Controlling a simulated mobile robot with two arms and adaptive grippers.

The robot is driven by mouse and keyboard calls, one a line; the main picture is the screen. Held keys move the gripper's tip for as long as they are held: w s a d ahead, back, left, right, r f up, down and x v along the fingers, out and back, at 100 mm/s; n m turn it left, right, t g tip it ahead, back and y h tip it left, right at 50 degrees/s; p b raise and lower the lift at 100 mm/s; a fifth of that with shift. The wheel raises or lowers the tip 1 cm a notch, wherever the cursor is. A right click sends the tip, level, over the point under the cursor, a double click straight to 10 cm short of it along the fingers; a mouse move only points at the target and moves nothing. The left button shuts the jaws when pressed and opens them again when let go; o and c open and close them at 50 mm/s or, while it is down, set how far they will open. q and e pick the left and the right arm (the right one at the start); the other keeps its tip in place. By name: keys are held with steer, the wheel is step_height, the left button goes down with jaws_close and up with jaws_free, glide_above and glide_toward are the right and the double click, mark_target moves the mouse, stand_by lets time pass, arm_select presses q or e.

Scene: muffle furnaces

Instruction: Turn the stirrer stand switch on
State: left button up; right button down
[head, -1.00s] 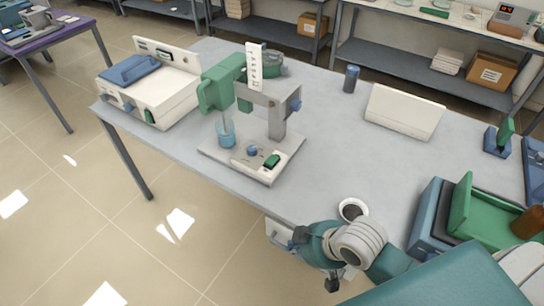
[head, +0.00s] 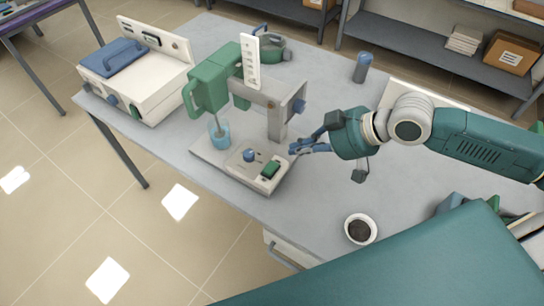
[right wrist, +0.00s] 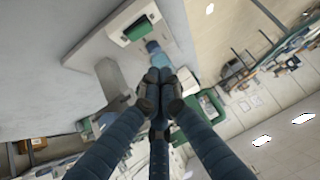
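The stirrer stand has a pale base (head: 218,160), a grey post and a green motor head (head: 213,82). Its stirring rod reaches into a blue beaker (head: 219,134). The base's control panel carries a blue knob (head: 249,155) and a green switch (head: 270,169). In the right wrist view the green switch (right wrist: 137,28) is near the top, above the fingertips. My right gripper (head: 295,148) is just right of the base, with its fingers toward the panel. The wrist view shows its fingertips (right wrist: 158,90) shut together and empty. I cannot tell the switch's position. My left gripper is not visible.
A white apparatus (head: 150,85) with a blue lid stands at the left of the table. A small cup with dark contents (head: 360,229) stands near the front edge. A blue cylinder (head: 361,68) stands behind my right arm. The table between the stand and the cup is clear.

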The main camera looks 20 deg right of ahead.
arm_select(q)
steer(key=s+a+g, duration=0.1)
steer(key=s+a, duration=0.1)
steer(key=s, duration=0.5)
arm_select(e)
steer(key=p, duration=0.2)
glide_above(270, 175)
steer(key=d, duration=0.1)
steer(key=f, duration=0.6)
steer(key=shift+w+f, duration=0.25)
steer(key=shift+w, duration=0.15)
steer(key=f, duration=0.2)
steer(key=shift+a+f+p, duration=0.2)
steer(key=shift+f+p, duration=0.2)
steer(key=shift+s+f, duration=0.25)
steer(key=shift+f, duration=0.65)
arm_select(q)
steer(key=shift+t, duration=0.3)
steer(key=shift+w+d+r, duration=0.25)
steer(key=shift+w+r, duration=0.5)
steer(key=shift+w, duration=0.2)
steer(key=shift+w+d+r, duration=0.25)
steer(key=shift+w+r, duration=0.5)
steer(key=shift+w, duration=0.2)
arm_select(e)
steer(key=shift+s+a+f, duration=0.1)
steer(key=shift+a+f, duration=0.15)
steer(key=shift+f, duration=0.2)
steer(key=shift+d, duration=0.1)
